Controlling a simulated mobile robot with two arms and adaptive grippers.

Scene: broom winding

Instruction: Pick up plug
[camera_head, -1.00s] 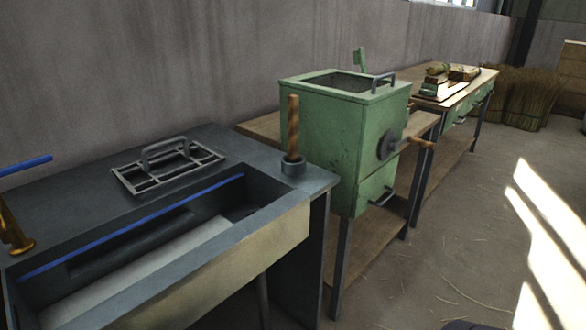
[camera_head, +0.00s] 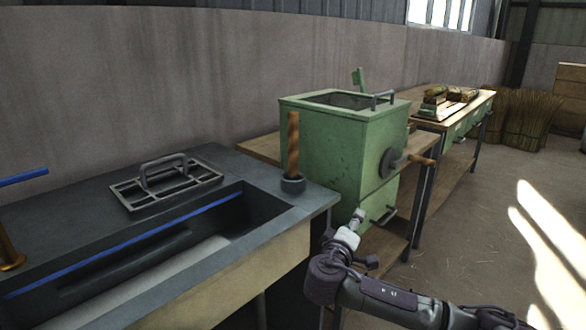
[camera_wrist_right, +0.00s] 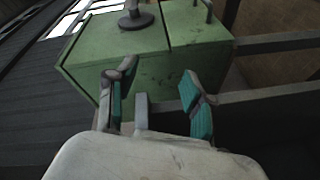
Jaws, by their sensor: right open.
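An upright brown wooden piece (camera_head: 293,142), which may be the plug, stands in a dark round socket (camera_head: 293,184) at the right corner of the grey sink bench. My right gripper (camera_head: 358,218) is in front of the green machine, to the right of and lower than the wooden piece, and apart from it. The right wrist view shows the gripper's two fingers with teal pads (camera_wrist_right: 157,92) spread wide, with nothing between them. The wooden piece does not show clearly in the wrist view. My left gripper is not in view.
A green box machine (camera_head: 335,140) with a crank handle stands close behind my right gripper. A metal grate with a handle (camera_head: 165,182) lies on the bench (camera_head: 75,208) behind the sink basin. A long table (camera_head: 478,100) stands farther back. Open floor (camera_head: 470,230) lies to the right.

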